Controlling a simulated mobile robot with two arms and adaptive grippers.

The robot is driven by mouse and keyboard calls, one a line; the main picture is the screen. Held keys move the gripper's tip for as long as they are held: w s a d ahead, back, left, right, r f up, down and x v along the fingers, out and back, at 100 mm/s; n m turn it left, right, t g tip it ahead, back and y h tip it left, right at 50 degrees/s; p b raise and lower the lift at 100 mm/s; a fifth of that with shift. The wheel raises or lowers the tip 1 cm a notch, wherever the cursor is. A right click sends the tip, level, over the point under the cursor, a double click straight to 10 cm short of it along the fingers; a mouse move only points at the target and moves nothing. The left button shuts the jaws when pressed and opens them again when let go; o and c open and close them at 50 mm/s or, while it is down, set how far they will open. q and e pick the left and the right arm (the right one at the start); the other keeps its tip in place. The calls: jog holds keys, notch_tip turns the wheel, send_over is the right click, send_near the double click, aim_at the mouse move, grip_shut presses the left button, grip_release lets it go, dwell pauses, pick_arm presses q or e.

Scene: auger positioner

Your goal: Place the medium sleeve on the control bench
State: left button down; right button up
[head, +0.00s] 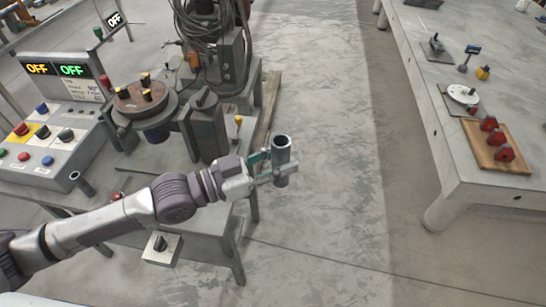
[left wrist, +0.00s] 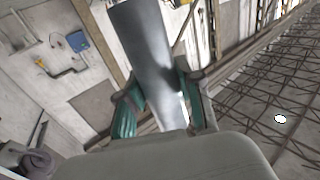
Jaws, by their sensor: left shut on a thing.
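My left gripper (head: 270,168) is shut on a grey metal sleeve (head: 282,148), a hollow tube with its open end up. It is held upright in the air just right of the control bench. In the left wrist view the sleeve (left wrist: 147,45) sits between the green finger pads of the gripper (left wrist: 155,100). I take it for the medium sleeve, but its size is hard to compare. The control bench (head: 205,222) is the grey table at left. A smaller dark tube (head: 84,186) stands at its left side. My right gripper is not in view.
A control panel (head: 50,140) with coloured buttons, OFF displays and a round fixture (head: 146,100) stand on or behind the bench. A switch box (head: 161,248) sits at its front. A long table (head: 430,110) with small parts stands right, with clear floor between.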

pick_arm(q)
jog(key=shift+w+f+g, duration=0.25)
jog(key=shift+w+g, duration=0.05)
jog(key=shift+w, duration=0.05)
jog(key=shift+r+m+g+h, duration=0.1)
jog(key=shift+m+g+h, duration=0.2)
jog(key=shift+m+g, duration=0.15)
jog(key=shift+a, duration=0.1)
jog(key=shift+a+m+g, duration=0.4)
jog(key=shift+m+g, duration=0.05)
jog(key=shift+s+a+m+g+h, duration=0.15)
jog(key=shift+a+m+g+h, duration=0.15)
jog(key=shift+m+g, duration=0.4)
jog(key=shift+s+a+m+g+h, duration=0.25)
jog(key=shift+a+m+g, duration=0.15)
jog(key=shift+g, duration=0.65)
jog(key=shift+s+a+m+g+h, duration=0.1)
jog(key=shift+a+m+g+h, duration=0.3)
jog(key=shift+g, duration=0.45)
